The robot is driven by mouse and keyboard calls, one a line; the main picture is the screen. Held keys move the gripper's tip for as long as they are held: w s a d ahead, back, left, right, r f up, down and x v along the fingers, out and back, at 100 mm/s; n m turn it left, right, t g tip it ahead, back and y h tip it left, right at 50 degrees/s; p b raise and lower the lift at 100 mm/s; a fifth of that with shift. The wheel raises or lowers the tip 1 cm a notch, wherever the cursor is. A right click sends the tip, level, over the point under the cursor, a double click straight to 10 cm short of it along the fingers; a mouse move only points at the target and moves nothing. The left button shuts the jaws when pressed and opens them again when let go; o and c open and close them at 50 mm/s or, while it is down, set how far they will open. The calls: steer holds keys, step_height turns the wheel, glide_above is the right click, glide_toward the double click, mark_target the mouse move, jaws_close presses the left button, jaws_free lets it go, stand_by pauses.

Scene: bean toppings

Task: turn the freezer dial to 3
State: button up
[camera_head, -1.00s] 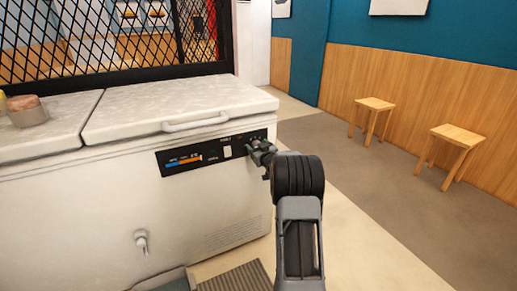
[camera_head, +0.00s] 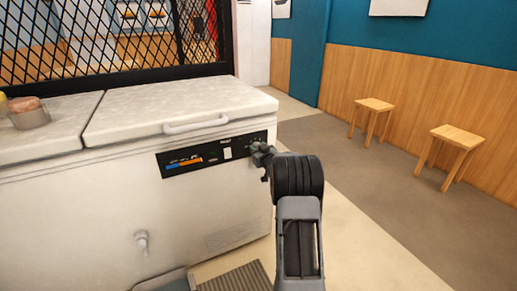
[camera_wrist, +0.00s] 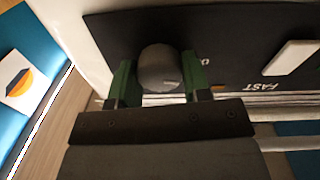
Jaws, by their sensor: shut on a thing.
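The white chest freezer (camera_head: 85,205) stands at the left in the head view, with a black control panel (camera_head: 182,164) on its front. My gripper (camera_head: 258,150) is at the right end of that panel. In the wrist view the round dark grey freezer dial (camera_wrist: 158,68) sits between the two green fingers of my gripper (camera_wrist: 160,85), which are shut on its sides. A light mark shows on the dial's lower right face. Most numbers around the dial are hidden, so its setting cannot be read. In the head view my gripper hides the dial.
A white switch (camera_wrist: 291,57) is on the panel beside the dial, near the word FAST. The lid handle (camera_head: 196,123) juts out above the panel. A small container (camera_head: 28,117) stands on the freezer lid. Two wooden stools (camera_head: 374,105) stand by the right wall, with clear floor before them.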

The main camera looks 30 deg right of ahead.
steer(key=m+p, duration=0.4)
steer(key=m, duration=0.1)
steer(key=shift+r+p, duration=0.2)
steer(key=shift+p, duration=0.1)
steer(key=m+p, duration=0.4)
steer(key=m, duration=0.2)
steer(key=m+p, duration=0.4)
steer(key=m, duration=0.2)
steer(key=shift+d+y, duration=0.1)
steer(key=shift+y, duration=0.3)
steer(key=m+p, duration=0.2)
steer(key=m, duration=0.3)
steer(key=shift+f, duration=0.15)
steer(key=shift+m, duration=0.4)
steer(key=o, duration=0.9)
steer(key=shift+s, duration=0.1)
steer(key=s, duration=0.4)
steer(key=s+a+p, duration=0.1)
steer(key=s, duration=0.8)
steer(key=shift+s+a+r+p, duration=0.2)
steer(key=shift+s+a+p, duration=0.1)
steer(key=shift+a, duration=0.05)
